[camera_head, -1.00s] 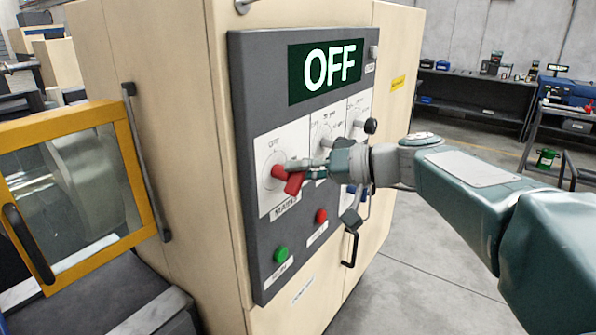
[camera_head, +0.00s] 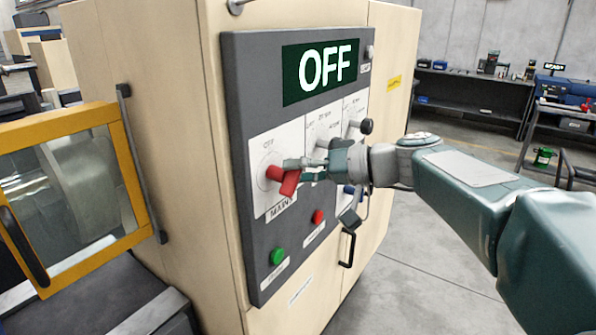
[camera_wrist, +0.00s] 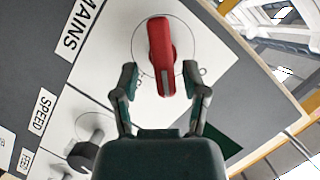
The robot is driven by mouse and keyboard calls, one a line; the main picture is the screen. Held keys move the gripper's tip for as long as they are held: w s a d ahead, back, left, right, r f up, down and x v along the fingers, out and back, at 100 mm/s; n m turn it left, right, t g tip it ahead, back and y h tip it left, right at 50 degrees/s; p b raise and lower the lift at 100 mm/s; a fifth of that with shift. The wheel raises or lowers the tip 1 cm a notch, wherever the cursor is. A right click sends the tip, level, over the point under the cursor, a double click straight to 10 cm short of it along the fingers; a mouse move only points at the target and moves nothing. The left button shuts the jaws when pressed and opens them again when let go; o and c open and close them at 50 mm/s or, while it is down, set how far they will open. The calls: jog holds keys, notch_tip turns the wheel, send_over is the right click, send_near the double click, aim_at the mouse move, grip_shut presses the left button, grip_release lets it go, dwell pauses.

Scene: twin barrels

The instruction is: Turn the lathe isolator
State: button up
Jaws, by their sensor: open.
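The red lathe isolator handle (camera_head: 283,178) sits on a white plate (camera_head: 262,200) labelled MAINS, on the left of the dark control panel. In the wrist view the red handle (camera_wrist: 161,55) stands between the two fingers of my gripper (camera_wrist: 165,88), with a gap on each side. The fingers are spread around its near end and the gripper is open. In the head view my gripper (camera_head: 305,170) is close in front of the panel, its far finger partly hidden by the handle. The display (camera_head: 320,70) above reads OFF.
A green button (camera_head: 277,256) and a red button (camera_head: 318,217) lie below the isolator. Two other dials sit right of it, one with a black knob (camera_head: 366,126). A yellow-framed door (camera_head: 130,165) is at the left. Clear floor (camera_head: 400,270) lies at the right.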

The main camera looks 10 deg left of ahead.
jog(key=w+v, duration=0.1)
jog(key=v, duration=1)
jog(key=shift+s+d, duration=0.4)
jog(key=shift+s, duration=0.05)
jog(key=shift+r, duration=0.1)
jog(key=shift+n, duration=0.4)
jog(key=x, duration=0.4)
jog(key=s+x, duration=0.1)
jog(key=x, duration=0.8)
jog(key=shift+s+f, duration=0.25)
jog(key=shift+f, duration=0.15)
jog(key=shift+d, duration=0.1)
grip_shut()
